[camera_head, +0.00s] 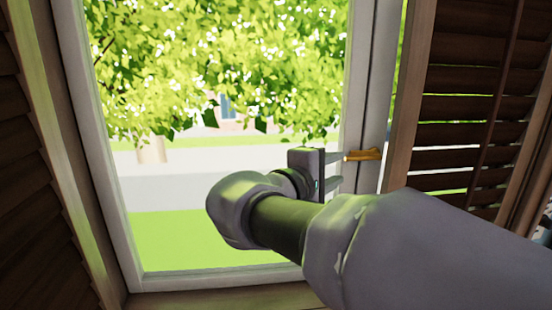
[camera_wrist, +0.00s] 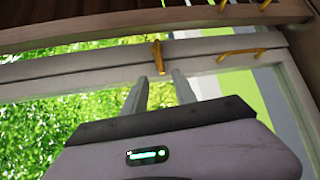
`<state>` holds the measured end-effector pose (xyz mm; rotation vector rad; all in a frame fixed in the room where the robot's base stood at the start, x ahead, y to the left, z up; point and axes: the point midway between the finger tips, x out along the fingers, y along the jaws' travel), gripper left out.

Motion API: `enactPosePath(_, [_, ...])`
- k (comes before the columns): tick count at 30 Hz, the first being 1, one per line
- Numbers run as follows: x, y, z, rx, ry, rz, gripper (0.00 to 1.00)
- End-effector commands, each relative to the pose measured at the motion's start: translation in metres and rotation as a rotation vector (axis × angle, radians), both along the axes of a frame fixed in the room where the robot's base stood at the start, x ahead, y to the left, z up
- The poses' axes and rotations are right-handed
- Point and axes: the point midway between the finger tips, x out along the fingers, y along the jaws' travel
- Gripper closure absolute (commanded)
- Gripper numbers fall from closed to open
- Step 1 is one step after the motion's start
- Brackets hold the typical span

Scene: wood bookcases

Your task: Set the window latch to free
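The window latch (camera_head: 366,154) is a small golden handle on the right stile of the white window frame (camera_head: 376,110). In the head view it lies roughly level. It also shows in the wrist view (camera_wrist: 158,57), just beyond my fingertips and roughly in line with the gap between them. My gripper (camera_head: 340,170) is in front of the window, to the left of the latch, with its two fingers apart and nothing between them. It also shows in the wrist view (camera_wrist: 161,78). The upper finger appears close to the latch's left end; I cannot tell if they touch.
Brown louvred shutters stand at the right (camera_head: 470,95) and left (camera_head: 20,150) of the window. A wooden sill (camera_head: 225,298) runs below. The wrist view shows another golden fitting (camera_wrist: 240,54) along the frame. Beyond the glass are a tree, pavement and grass.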

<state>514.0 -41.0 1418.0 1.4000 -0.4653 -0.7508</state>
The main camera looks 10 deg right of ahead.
Motion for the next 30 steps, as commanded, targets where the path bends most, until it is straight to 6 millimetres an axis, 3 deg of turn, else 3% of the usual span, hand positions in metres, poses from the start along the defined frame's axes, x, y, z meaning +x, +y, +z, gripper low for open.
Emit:
enactPosePath(3, [0.024,-0.026,-0.007,0.000,0.001,-0.006,0.67])
enactPosePath(10, [0.061,-0.064,-0.013,0.001,0.001,-0.003,0.67])
enactPosePath(15, [0.074,-0.076,-0.015,0.001,0.000,0.000,0.67])
enactPosePath(24, [0.076,-0.078,-0.015,0.002,0.001,0.001,0.67])
enactPosePath(29, [0.076,-0.078,-0.015,0.002,0.001,0.001,0.98])
enactPosePath(30, [0.076,-0.078,-0.015,0.002,0.001,0.001,1.00])
